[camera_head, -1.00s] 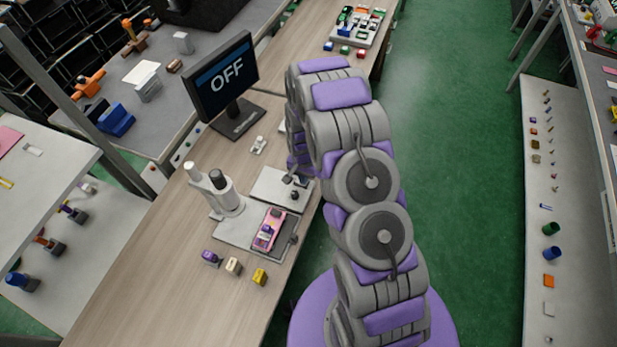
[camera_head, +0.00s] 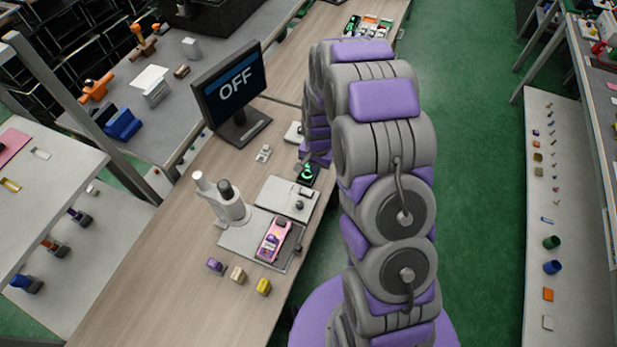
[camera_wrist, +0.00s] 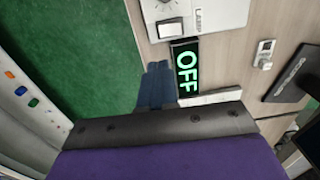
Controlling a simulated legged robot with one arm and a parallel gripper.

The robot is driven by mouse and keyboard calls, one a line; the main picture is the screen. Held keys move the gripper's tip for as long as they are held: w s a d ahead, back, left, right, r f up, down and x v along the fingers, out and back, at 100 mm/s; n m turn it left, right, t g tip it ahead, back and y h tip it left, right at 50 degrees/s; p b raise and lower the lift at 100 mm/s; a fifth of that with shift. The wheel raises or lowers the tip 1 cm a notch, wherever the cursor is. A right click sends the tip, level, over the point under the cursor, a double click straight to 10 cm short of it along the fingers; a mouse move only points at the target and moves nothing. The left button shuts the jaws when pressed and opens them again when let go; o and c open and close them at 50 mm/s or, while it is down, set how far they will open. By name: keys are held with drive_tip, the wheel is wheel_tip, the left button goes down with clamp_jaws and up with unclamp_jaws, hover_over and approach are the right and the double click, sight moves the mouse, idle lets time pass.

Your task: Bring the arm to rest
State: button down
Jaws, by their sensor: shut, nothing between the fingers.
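My arm (camera_head: 385,160), grey with purple pads, rises from the lower middle of the head view and bends over the right edge of the wooden table (camera_head: 150,280). The gripper itself is hidden behind the arm in the head view. In the wrist view my gripper (camera_wrist: 157,85) shows as dark blue fingers, shut and empty. They point past a small black display (camera_wrist: 186,68) with green "OFF" lettering, near the table's edge and the green floor (camera_wrist: 75,50).
A monitor (camera_head: 230,88) reading "OFF" stands on the table. Nearby are a grey-white fixture (camera_head: 224,200), a pink toy car (camera_head: 273,240) on a plate and several small blocks. A shelf (camera_head: 553,220) with small items stands at the right. Green floor lies between.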

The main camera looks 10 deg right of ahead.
drive_tip(key=s+a+r+n, duration=0.1)
drive_tip(key=s+r+n, duration=0.1)
drive_tip(key=s+r, duration=0.5)
drive_tip(key=s+a+r+n, duration=0.15)
drive_tip(key=s+r, duration=0.25)
drive_tip(key=r, duration=0.5)
drive_tip(key=s+r+n+g+b, duration=0.1)
drive_tip(key=s+r, duration=0.3)
drive_tip(key=s, duration=0.7)
drive_tip(key=s+r+n+g+b, duration=0.1)
drive_tip(key=s+r, duration=0.4)
drive_tip(key=s, duration=0.7)
drive_tip(key=shift+d+r+n, duration=0.2)
drive_tip(key=shift+r+n, duration=0.1)
drive_tip(key=shift+n, duration=0.55)
